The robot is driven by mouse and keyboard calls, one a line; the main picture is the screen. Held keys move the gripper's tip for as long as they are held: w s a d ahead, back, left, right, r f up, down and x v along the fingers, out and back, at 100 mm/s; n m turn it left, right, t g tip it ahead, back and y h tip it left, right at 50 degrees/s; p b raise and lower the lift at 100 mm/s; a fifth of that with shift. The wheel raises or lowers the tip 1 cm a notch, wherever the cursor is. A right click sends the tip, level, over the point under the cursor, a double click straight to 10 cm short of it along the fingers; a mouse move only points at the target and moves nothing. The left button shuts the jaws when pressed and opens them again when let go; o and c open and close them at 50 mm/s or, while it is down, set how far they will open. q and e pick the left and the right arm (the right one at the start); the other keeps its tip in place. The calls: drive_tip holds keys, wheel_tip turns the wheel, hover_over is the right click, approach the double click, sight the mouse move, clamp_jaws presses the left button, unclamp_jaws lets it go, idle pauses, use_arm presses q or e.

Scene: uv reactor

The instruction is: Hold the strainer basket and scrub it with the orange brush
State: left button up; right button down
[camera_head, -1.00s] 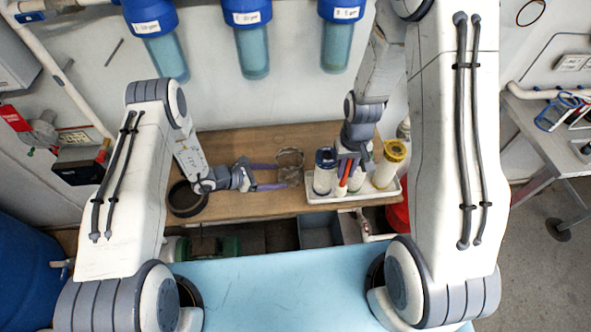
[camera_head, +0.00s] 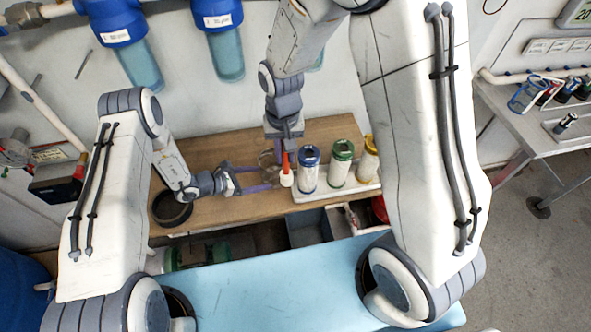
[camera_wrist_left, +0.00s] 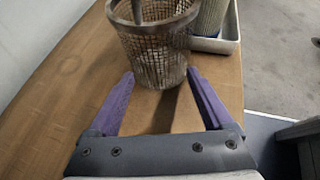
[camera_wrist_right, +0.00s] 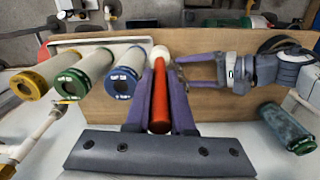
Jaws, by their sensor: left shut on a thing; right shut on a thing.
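The strainer basket (camera_head: 266,160) is a brownish mesh cup on the bench, clearest in the left wrist view (camera_wrist_left: 152,55), where it looks upright. My left gripper (camera_head: 262,176) has its fingers on either side of it, holding it. My right gripper (camera_head: 284,152) points down, shut on the orange handle of the brush (camera_head: 286,164). The brush's white end (camera_wrist_right: 160,53) points down beyond the fingers. The brush is at the basket's right side in the head view. A grey shape shows in the basket's mouth in the left wrist view; I cannot tell whether the brush touches the mesh.
A white tray (camera_head: 314,194) right of the basket holds blue-topped (camera_head: 309,170), green-topped (camera_head: 341,165) and yellow-topped (camera_head: 368,160) cartridges. A black ring-shaped dish (camera_head: 172,211) lies on the bench at left. Blue filter housings (camera_head: 216,20) hang on the wall above. Bare wood lies in front of the basket.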

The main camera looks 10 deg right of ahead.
wheel_tip(320, 180, down, 7)
drive_tip(key=w+n, duration=0.1)
drive_tip(key=w, duration=0.1)
drive_tip(key=shift+w+a, duration=0.3)
drive_tip(key=shift+a, duration=0.1)
idle(0.4)
drive_tip(key=shift+w+a, duration=0.2)
drive_tip(key=shift+w, duration=0.6)
idle(0.5)
drive_tip(key=shift+f, duration=0.15)
wheel_tip(320, 180, down, 3)
drive_tip(key=shift+f, duration=0.1)
idle(0.5)
drive_tip(key=shift+s, duration=0.2)
drive_tip(key=shift+r, duration=1.75)
